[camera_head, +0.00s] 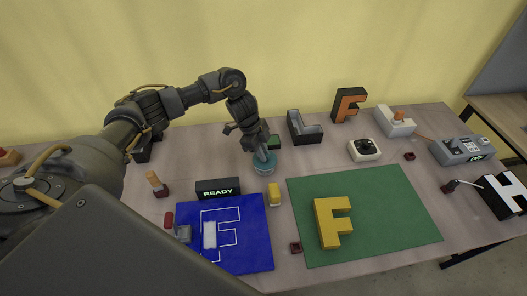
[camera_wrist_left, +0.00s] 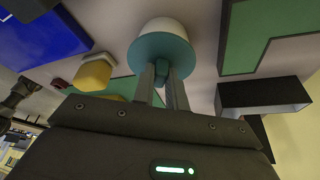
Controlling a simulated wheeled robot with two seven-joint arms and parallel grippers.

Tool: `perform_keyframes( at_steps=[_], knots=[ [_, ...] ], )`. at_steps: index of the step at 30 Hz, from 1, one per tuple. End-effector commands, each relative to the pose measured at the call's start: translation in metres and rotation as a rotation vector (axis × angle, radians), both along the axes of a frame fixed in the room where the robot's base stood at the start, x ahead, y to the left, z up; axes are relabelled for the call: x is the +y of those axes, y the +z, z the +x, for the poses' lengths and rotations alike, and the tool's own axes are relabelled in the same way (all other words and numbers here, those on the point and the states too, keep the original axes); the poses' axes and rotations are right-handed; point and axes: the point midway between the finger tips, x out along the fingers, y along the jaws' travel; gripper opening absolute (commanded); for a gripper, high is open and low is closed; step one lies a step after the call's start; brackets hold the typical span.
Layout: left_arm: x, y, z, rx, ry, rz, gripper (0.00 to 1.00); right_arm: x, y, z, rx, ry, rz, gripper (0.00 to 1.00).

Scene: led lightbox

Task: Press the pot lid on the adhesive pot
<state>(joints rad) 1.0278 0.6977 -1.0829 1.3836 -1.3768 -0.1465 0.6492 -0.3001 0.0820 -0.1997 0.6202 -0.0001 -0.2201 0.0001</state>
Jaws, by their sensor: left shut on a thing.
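The pot lid (camera_wrist_left: 158,47) is a teal disc with a small dark teal knob. My left gripper (camera_head: 260,149) is shut on this knob, and its two fingers (camera_wrist_left: 163,82) show on either side of it in the left wrist view. The adhesive pot (camera_wrist_left: 165,26) is white and lies directly beyond the lid, in line with it. In the head view the teal lid (camera_head: 264,165) is low over the table behind the yellow block. The lid hides most of the pot, and I cannot tell whether it is fully seated. My right gripper is not in view.
A yellow block (camera_head: 274,194) and the READY box (camera_head: 218,188) stand in front. A blue mat (camera_head: 255,245) and a green mat (camera_head: 395,215) with a yellow letter F (camera_head: 333,222) lie nearer.

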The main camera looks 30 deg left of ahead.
Motion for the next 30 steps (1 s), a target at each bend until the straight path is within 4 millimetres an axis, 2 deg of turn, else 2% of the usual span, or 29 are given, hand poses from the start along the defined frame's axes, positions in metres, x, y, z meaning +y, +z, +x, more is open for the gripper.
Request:
perform_keyframes(
  at_steps=[7, 8, 13, 23, 30],
  knots=[
    [0.0, -0.007, 0.0, 0.0, 0.0, 0.0, 0.0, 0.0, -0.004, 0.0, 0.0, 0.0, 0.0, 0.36],
    [0.0, -0.006, 0.0, -0.001, 0.0, 0.0, 0.18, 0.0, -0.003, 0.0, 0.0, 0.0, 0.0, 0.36],
    [0.0, -0.006, 0.0, 0.0, 0.0, 0.0, 0.39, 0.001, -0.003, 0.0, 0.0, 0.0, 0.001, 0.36],
    [0.0, -0.004, 0.0, 0.0, 0.0, 0.0, 0.39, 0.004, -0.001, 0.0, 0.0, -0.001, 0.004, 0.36],
    [0.005, 0.013, -0.001, 0.0, 0.001, 0.0, 0.39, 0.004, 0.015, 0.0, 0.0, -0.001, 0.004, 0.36]
  ],
)
